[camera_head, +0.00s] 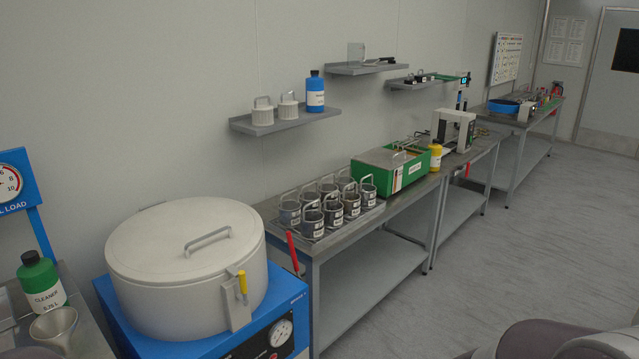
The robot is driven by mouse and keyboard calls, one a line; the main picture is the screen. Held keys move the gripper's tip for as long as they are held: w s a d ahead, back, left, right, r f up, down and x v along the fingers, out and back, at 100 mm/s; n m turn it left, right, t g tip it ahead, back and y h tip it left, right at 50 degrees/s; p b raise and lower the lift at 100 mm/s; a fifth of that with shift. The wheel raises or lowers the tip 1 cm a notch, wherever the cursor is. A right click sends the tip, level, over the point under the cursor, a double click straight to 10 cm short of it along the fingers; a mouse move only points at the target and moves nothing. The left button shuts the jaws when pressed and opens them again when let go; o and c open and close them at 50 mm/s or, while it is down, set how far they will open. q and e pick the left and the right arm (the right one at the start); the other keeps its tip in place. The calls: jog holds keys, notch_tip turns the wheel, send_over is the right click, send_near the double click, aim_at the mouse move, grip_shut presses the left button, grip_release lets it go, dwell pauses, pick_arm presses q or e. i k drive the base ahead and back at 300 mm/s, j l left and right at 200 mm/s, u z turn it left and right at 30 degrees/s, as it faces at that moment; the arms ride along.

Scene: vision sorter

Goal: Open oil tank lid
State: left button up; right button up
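A large round whitish tank (185,305) stands on a blue base (205,348) at the lower left. Its flat round lid (150,240) lies closed on top, with a metal bar handle (208,241). A yellow-handled latch (242,282) is on the tank's front right side. A green box-shaped tank (411,173) sits on the bench, with a grey lid (378,161) and a small handle on top. No label that I can read tells which one is the oil tank. Neither of my grippers shows in this view.
A tray of several handled cups (330,207) stands on the metal bench (345,235) between both tanks. A green cleaner bottle (40,281) and funnel (54,328) are at far left. The floor (510,260) at right is clear.

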aim_at(387, 160)
jog(key=i+z, duration=0.3)
jog(key=i, duration=0.5)
jog(key=i+z, duration=0.3)
jog(key=i, duration=0.55)
